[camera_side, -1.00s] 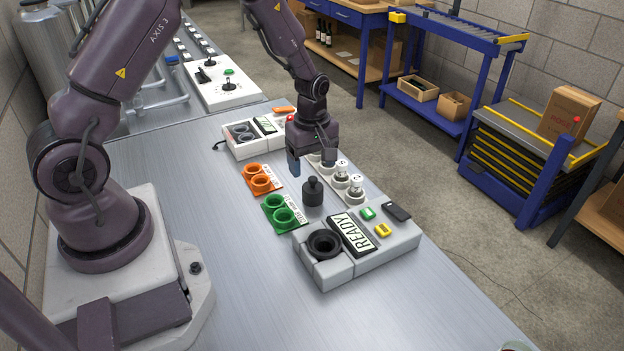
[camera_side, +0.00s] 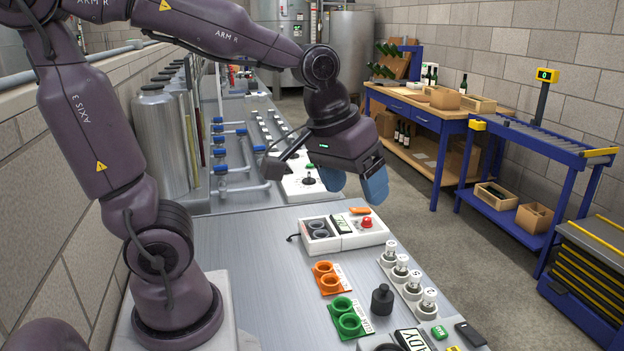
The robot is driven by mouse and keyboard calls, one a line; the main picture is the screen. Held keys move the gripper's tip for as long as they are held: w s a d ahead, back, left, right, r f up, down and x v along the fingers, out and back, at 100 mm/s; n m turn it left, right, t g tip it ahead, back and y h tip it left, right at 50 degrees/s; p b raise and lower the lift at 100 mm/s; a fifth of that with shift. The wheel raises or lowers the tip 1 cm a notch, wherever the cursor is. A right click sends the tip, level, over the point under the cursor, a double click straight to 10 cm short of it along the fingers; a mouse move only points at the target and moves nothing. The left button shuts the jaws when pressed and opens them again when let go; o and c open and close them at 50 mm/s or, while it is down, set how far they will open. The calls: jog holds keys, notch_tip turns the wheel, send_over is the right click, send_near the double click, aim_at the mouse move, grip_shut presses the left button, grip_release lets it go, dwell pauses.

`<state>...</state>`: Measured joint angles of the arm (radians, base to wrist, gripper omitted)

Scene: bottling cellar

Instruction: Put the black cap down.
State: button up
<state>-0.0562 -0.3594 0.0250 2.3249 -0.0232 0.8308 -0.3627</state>
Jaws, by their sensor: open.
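The black cap (camera_side: 382,300), a dark cylinder with a narrower knob on top, stands upright on the grey metal table (camera_side: 240,265). It is between the green two-ring holder (camera_side: 347,317) and a white rack (camera_side: 388,263) of silver-white pieces, apart from both. My gripper (camera_side: 355,187) is high above the table, behind the cap in the picture. Its two blue fingers are spread apart, with nothing between them.
An orange two-ring holder (camera_side: 327,278) lies left of the rack. Behind it is a white box with a red button (camera_side: 367,222). A device with a READY display (camera_side: 411,340) is cut off at the bottom edge. The table's left part is clear.

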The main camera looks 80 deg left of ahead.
jog(key=s+d+r+m+t, duration=0.1)
jog(key=s+d+r+m, duration=0.1)
jog(key=s+m, duration=0.3)
jog(key=shift+s+t, duration=0.3)
jog(key=shift+s, duration=0.65)
